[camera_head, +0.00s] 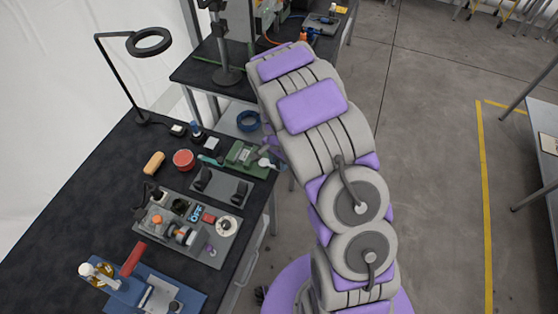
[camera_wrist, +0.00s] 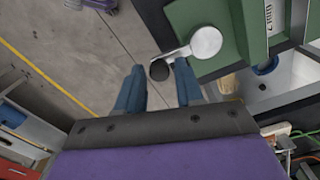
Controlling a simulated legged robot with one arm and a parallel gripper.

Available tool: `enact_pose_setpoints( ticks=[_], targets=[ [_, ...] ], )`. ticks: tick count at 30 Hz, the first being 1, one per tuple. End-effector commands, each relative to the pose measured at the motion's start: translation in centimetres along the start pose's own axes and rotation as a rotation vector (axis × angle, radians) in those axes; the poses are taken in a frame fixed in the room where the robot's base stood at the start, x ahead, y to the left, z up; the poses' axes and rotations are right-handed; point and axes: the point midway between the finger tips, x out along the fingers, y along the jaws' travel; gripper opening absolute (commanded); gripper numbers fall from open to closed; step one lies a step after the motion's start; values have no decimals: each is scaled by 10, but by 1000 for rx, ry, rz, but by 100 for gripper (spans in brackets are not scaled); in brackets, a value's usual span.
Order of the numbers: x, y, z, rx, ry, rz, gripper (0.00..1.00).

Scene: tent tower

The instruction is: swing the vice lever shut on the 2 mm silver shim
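The green vice (camera_head: 245,155) sits near the table's right edge in the head view. In the wrist view its green body (camera_wrist: 212,14) fills the upper right. Its silver lever has a round hub (camera_wrist: 206,42) and a short arm ending in a black knob (camera_wrist: 159,71). My gripper (camera_wrist: 158,66) is open, its two blue fingers on either side of the knob, with a visible gap; I cannot tell whether either finger touches it. A pale strip (camera_wrist: 275,18) on the vice bears a marking that looks like "2 mm". I cannot clearly make out the silver shim.
The dark table (camera_head: 70,210) carries a grey tray of small parts (camera_head: 205,250), a red round tin (camera_head: 183,160), a yellow-orange block (camera_head: 154,162) and a blue fixture (camera_head: 185,297). A ring lamp (camera_head: 148,42) stands behind. Open concrete floor lies to the right.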

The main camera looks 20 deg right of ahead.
Motion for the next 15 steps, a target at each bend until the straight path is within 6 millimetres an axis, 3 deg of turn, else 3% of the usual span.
enact_pose_setpoints(
  ticks=[4,15],
  targets=[
    [0,0,0,0,0,1,50],
    [-9,-1,-1,-1,2,-1,50]
  ],
)
